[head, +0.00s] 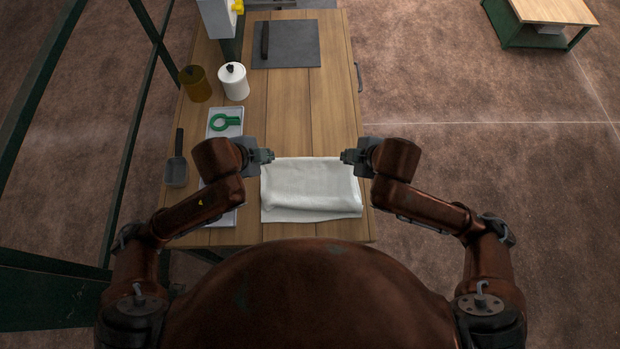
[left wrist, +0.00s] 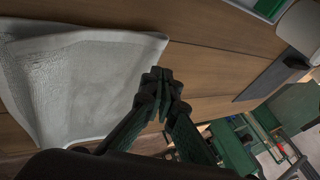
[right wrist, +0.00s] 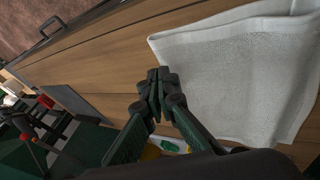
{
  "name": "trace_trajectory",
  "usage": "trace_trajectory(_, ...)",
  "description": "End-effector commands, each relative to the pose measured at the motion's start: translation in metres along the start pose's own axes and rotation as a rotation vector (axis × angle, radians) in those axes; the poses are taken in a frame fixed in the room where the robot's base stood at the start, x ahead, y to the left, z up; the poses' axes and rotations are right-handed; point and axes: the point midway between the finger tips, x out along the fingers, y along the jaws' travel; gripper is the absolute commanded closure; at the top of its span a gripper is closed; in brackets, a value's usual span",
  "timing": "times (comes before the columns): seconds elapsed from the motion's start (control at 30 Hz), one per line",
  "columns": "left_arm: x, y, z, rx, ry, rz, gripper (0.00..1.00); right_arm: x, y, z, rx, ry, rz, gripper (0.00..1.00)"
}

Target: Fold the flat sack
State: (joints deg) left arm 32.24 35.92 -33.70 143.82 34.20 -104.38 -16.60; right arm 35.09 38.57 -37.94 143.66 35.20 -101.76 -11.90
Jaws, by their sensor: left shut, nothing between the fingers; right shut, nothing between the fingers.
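The white sack (head: 311,188) lies on the wooden table close to my body, with a folded layer on top and a strip of lower cloth showing along the near edge. My left gripper (head: 268,156) is shut and empty at the sack's far left corner. In the left wrist view its fingertips (left wrist: 160,76) are beside the sack (left wrist: 85,80). My right gripper (head: 346,156) is shut and empty at the far right corner. In the right wrist view its fingertips (right wrist: 156,76) are beside the sack's edge (right wrist: 235,75). I cannot tell whether either touches the cloth.
To the left on the wooden table (head: 325,110) are a white tray with a green ring tool (head: 224,122), a grey scoop (head: 176,170), a white lidded jar (head: 234,82) and an amber jar (head: 196,84). A dark mat (head: 290,45) lies at the far end. The table between mat and sack is clear.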

Motion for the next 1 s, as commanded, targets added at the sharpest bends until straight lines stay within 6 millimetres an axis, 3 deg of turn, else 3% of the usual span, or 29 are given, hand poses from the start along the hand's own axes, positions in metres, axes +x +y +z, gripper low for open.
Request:
trace_trajectory(0.17,0.005,0.006,-0.002,-0.004,0.007,0.012,1.00,0.003,-0.001,0.001,0.000,-0.001,-0.001,1.00)
trace_trajectory(0.5,0.048,0.028,0.017,-0.014,0.014,0.045,1.00,0.047,-0.021,0.009,0.004,-0.014,-0.029,1.00)
trace_trajectory(0.83,0.039,0.022,0.038,-0.024,0.030,0.031,1.00,0.047,-0.023,-0.014,-0.014,-0.038,-0.028,1.00)
trace_trajectory(1.0,0.031,0.019,0.026,-0.018,0.015,0.033,1.00,0.036,-0.018,-0.006,-0.007,-0.027,-0.027,1.00)
